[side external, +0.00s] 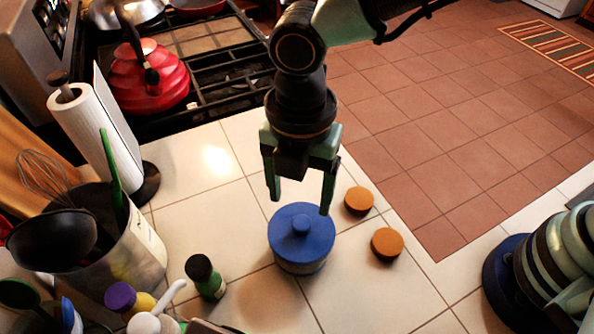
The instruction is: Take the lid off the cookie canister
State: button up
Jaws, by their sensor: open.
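The cookie canister (303,265) stands upright on the white tiled counter, with its blue lid (290,239) on top. The lid has a small round blue knob (302,224) at its centre. My gripper (300,203) points down above the canister, with its two green fingers spread apart. Nothing is held between the fingers. In this view the fingertips lie on either side of the knob and a little higher. I cannot tell the exact height gap from this one view.
Two orange-brown round pieces (387,243) (359,200) lie right of the canister. A dark-capped bottle (206,277) stands to its left. A utensil pot (147,252), paper towel roll (95,137) and red kettle (150,85) are farther left. Bare tile surrounds the canister; the counter edge is right.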

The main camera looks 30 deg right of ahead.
aim_at(302, 222)
jog(key=shift+s+f, duration=0.15)
jog(key=shift+f, duration=1.2)
jog(key=shift+s+f, duration=0.15)
jog(key=shift+f, duration=1.2)
grip_shut()
